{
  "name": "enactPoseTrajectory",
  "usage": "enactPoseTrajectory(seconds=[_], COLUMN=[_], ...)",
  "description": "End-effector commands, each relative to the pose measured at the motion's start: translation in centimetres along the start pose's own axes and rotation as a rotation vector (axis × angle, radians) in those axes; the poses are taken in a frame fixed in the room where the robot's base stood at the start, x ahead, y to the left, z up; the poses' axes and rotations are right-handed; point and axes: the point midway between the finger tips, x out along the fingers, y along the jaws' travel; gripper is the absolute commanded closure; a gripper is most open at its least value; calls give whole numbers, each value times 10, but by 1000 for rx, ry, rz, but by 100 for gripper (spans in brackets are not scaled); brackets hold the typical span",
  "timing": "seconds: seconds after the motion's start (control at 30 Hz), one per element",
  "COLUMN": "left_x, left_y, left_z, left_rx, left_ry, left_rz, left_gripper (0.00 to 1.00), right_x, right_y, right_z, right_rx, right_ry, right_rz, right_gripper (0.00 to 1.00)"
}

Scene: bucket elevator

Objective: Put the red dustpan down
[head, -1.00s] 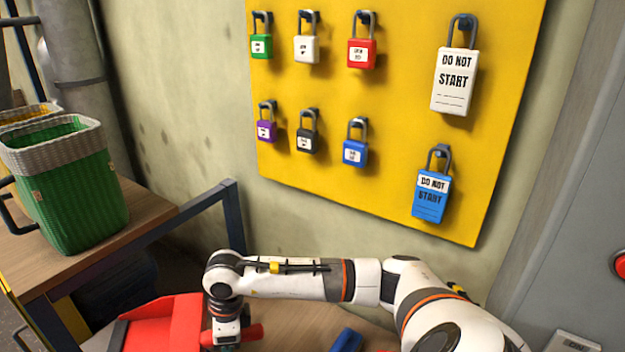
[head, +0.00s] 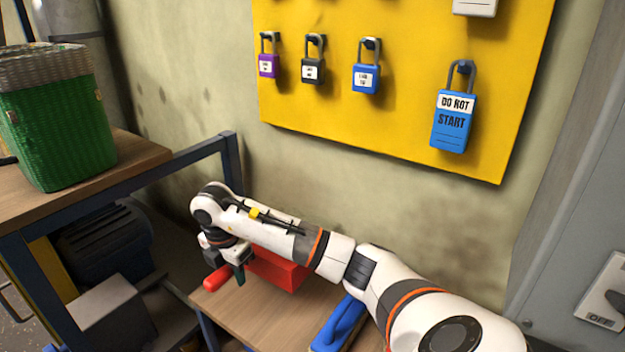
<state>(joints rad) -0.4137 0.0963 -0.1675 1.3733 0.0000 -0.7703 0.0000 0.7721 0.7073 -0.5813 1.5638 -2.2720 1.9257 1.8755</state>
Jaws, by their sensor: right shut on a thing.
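The red dustpan (head: 283,272) is at the left end of a small wooden bench top, partly hidden behind my right arm. Its pan lies to the right of the gripper, and its handle (head: 216,281) sticks out to the left, near the bench's left edge. My right gripper (head: 239,275) points down and is shut on the dustpan by the handle. I cannot tell whether the pan touches the wood. My left gripper is not in view.
A blue object (head: 341,325), perhaps a brush, lies on the bench top (head: 262,317) to the right. A green basket (head: 60,130) stands on a higher shelf at left. A yellow padlock board (head: 400,120) hangs on the wall behind.

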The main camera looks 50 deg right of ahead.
Motion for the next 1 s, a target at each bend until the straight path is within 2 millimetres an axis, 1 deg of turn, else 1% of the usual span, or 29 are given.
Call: enactPoseTrajectory(seconds=[0.17,0.43,0.67,0.87,1.0], left_x=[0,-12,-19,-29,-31], left_y=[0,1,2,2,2], left_z=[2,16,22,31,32], left_rx=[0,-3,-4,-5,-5], left_ry=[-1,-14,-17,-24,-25], left_rz=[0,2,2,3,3], left_gripper=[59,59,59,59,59], right_x=[4,51,70,98,100], right_y=[-1,0,0,0,-1], right_z=[-1,3,4,7,7], right_rx=[44,42,40,40,39], right_ry=[-1,-1,0,0,0], right_rz=[3,4,2,4,1], right_gripper=[100,100,100,100,100])
